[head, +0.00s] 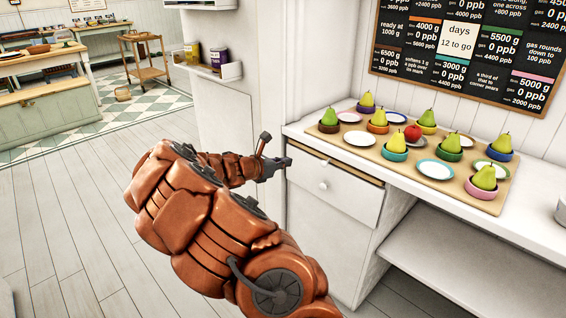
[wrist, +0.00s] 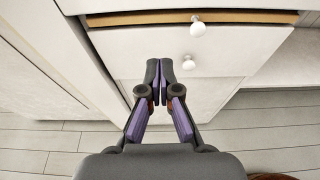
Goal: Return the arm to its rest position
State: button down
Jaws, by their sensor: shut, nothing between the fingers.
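My gripper (wrist: 159,84) is shut and empty in the wrist view, its fingertips together in front of the white cabinet's drawer fronts. In the head view my gripper (head: 288,162) is at the end of my copper-coloured arm, beside the left end of the counter and close to the cabinet corner. I cannot tell whether it touches the cabinet. The arm is stretched forward from the bottom of the picture, over the plank floor.
The white counter (head: 468,222) carries a wooden board (head: 365,154) with several pears in coloured bowls, plates and a red apple (head: 412,132). A drawer (head: 338,193) with a round knob lies below. A small shelf (head: 215,73) holds tins. Open floor (head: 70,235) lies left.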

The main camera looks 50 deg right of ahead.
jog(key=shift+a, duration=0.35)
jog(key=shift+r, duration=0.1)
jog(key=s+a+r+m+g+y, duration=0.2)
jog(key=s+a+r+m+y, duration=0.2)
jog(key=s+a+m, duration=0.7)
jog(key=s+a+f+m+y, duration=0.25)
jog(key=s+a, duration=0.25)
jog(key=a, duration=0.7)
jog(key=s+a+f+m+t+y, duration=0.1)
jog(key=s+a+y, duration=0.3)
jog(key=a, duration=0.7)
jog(key=s+a+f+m+y, duration=0.2)
jog(key=s+a+y, duration=0.25)
jog(key=a, duration=0.75)
notch_tip(320, 180, up, 23)
jog(key=s+t+p, duration=0.1)
jog(key=p, duration=2.1)
jog(key=shift+s+h, duration=0.3)
jog(key=shift+s, duration=0.1)
